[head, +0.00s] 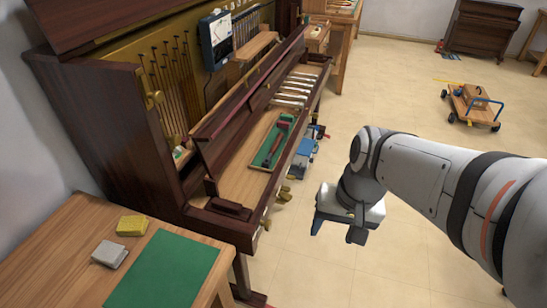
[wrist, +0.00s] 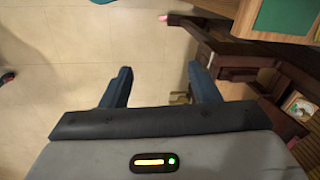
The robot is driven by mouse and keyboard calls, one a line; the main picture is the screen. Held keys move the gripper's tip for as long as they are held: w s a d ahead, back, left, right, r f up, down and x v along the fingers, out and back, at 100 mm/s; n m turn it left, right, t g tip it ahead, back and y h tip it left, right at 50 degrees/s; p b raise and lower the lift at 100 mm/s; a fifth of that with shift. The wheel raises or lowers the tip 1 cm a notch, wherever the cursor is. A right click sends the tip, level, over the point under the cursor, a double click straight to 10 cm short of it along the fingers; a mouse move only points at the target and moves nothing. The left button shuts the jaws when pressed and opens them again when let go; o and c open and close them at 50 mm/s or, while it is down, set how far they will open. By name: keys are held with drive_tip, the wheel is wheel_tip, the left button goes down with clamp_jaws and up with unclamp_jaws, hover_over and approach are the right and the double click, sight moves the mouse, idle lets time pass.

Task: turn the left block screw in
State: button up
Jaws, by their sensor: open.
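The upright piano stands open with its keybed bare on the left, and the dark left block (head: 228,208) sits at the keybed's near left end. Small brass pieces (head: 283,194) show along the keybed's front edge; I cannot tell for sure which is the left block screw. My gripper (head: 337,229) hangs over the floor to the right of the piano front, open and empty, apart from the piano. In the wrist view its two dark blue fingers (wrist: 160,72) are spread, with floor between them. A small brass-coloured piece (wrist: 180,97) shows just inside the right finger.
A wooden table with a green mat (head: 165,270), a yellow block (head: 132,225) and a grey block (head: 109,254) stands at the near left. A green tray (head: 272,140) with a red-handled tool lies on the keybed. A wheeled dolly (head: 470,105) is far right. Floor around the gripper is clear.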

drive_tip(key=w+a+f+m+g+y+b, duration=0.1)
drive_tip(key=a+f+m+y+b, duration=0.25)
drive_tip(key=f, duration=0.35)
drive_tip(key=w+a+f+m+g+y+b, duration=0.1)
drive_tip(key=a+f+m+g+y+b, duration=0.1)
drive_tip(key=f+b, duration=0.35)
drive_tip(key=m+t+y+b, duration=0.8)
drive_tip(key=m+y+b, duration=0.2)
drive_tip(key=m+b, duration=0.5)
approach(270, 226)
drive_tip(key=a, duration=0.2)
drive_tip(key=x, duration=0.2)
drive_tip(key=b+x, duration=0.1)
drive_tip(key=x, duration=0.4)
drive_tip(key=shift+w, duration=0.35)
